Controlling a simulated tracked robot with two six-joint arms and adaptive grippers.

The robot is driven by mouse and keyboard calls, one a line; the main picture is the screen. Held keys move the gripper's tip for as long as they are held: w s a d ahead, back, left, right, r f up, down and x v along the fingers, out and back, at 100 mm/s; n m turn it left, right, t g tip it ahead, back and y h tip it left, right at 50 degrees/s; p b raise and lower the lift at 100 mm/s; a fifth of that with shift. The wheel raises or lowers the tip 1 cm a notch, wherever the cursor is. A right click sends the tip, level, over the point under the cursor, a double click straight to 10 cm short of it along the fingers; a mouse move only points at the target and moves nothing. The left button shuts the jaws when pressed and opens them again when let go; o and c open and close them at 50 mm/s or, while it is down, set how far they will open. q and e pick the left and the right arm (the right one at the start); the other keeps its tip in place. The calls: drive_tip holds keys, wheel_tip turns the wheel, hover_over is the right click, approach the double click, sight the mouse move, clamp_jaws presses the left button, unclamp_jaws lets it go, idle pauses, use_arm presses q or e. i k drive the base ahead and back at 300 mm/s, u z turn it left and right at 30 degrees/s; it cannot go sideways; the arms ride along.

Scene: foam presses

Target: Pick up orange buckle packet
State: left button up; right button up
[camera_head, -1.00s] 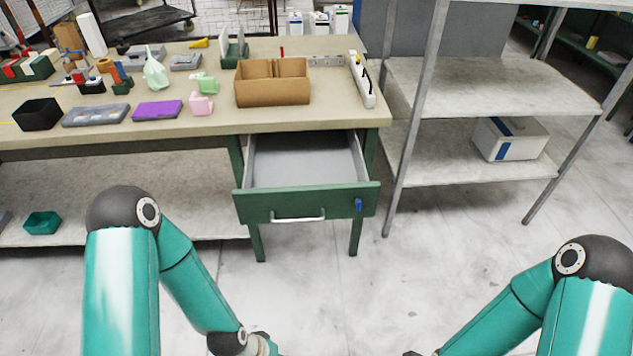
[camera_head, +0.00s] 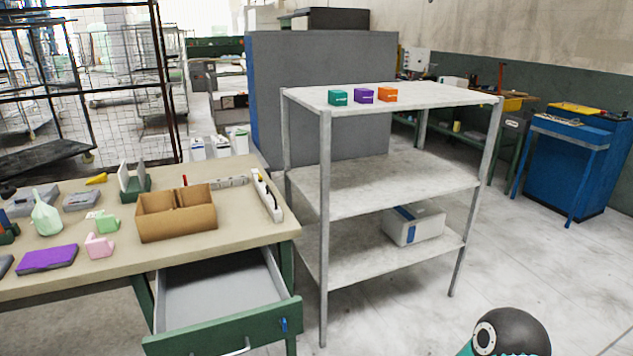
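An orange packet (camera_head: 387,94) stands on the top board of a metal shelf (camera_head: 450,97). It is the rightmost of three small boxes in a row. A purple box (camera_head: 363,95) is close to its left, and a green box (camera_head: 338,97) is at the left end. Neither gripper shows in the current view. Only a dark joint of my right arm shows at the bottom right, well in front of the shelf.
The workbench on the left carries a cardboard box (camera_head: 176,215), a power strip (camera_head: 267,194) and a purple case (camera_head: 47,259). Its empty drawer (camera_head: 222,285) is pulled out. A white box (camera_head: 413,222) lies on the lowest shelf board. The floor right of the shelf is clear.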

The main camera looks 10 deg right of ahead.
sight(385, 94)
drive_tip(key=u, duration=0.75)
drive_tip(key=i, duration=0.15)
drive_tip(key=z, duration=3.05)
drive_tip(key=i, duration=3.25)
drive_tip(key=u, duration=0.9)
